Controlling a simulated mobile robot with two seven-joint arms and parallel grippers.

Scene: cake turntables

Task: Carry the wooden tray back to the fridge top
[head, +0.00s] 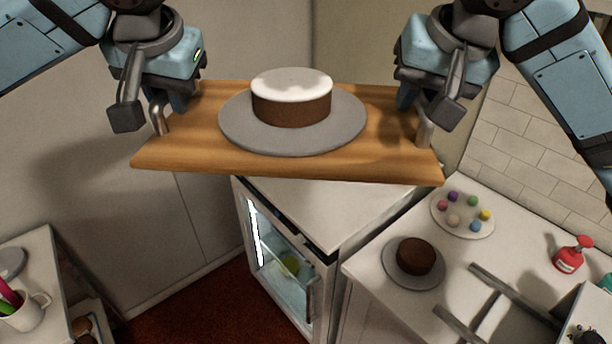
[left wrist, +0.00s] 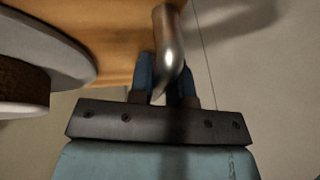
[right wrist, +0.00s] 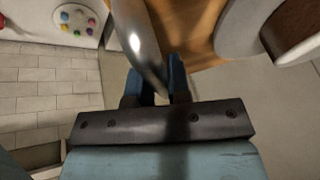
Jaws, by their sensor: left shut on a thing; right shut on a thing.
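The wooden tray (head: 190,150) is held up in the air, roughly level, and overlaps the far part of the fridge top (head: 350,205) in the head view. A grey turntable disc (head: 240,130) with a white-topped brown cake (head: 291,100) stands on the tray. My left gripper (head: 165,108) is shut on the tray's left metal handle, which also shows in the left wrist view (left wrist: 170,50). My right gripper (head: 415,105) is shut on the right metal handle, seen in the right wrist view (right wrist: 140,45). The fingertips are partly hidden in the head view.
The fridge (head: 285,270) has a glass door. Right of it, a counter (head: 360,265) bears a brown cake (head: 415,256) on a plate, a plate of coloured balls (head: 462,222) and a red bottle (head: 573,253). A mug (head: 22,310) stands at lower left. The visible fridge top is clear.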

